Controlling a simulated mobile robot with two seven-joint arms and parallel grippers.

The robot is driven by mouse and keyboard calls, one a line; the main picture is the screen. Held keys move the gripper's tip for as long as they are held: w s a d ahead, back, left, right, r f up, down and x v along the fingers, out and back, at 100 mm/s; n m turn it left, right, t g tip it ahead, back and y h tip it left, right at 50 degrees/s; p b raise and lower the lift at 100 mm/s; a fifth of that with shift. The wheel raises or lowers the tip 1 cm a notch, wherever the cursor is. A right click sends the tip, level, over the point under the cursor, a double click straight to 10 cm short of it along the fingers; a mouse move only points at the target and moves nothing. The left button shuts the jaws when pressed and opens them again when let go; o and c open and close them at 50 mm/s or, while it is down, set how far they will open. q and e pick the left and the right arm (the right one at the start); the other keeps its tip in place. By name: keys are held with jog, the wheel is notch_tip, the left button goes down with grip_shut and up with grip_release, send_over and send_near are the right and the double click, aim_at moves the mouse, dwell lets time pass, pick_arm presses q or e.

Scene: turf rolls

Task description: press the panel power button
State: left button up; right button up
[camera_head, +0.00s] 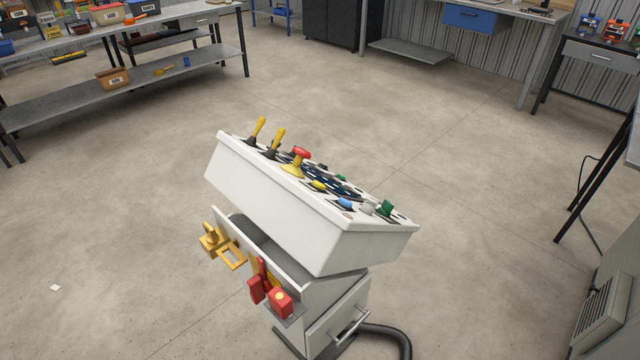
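A white control panel (275,196) stands on a pedestal in the middle of the head view, its sloped top turned partly away from me. On top are two yellow levers (268,137), a red mushroom-shaped knob (301,152) on a yellow base, and a row of smaller controls: yellow (318,185), blue (345,202), grey-white (368,207) and green (387,208). I cannot tell from this view which one is the power button, as labels are not readable. Neither of my grippers is in view.
Yellow and red lock-like parts (270,290) hang on the pedestal's near side. A dark hose (390,332) runs on the floor by its base. Shelving (120,85) and workbenches (600,55) stand at the back. The concrete floor around the pedestal is largely clear.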

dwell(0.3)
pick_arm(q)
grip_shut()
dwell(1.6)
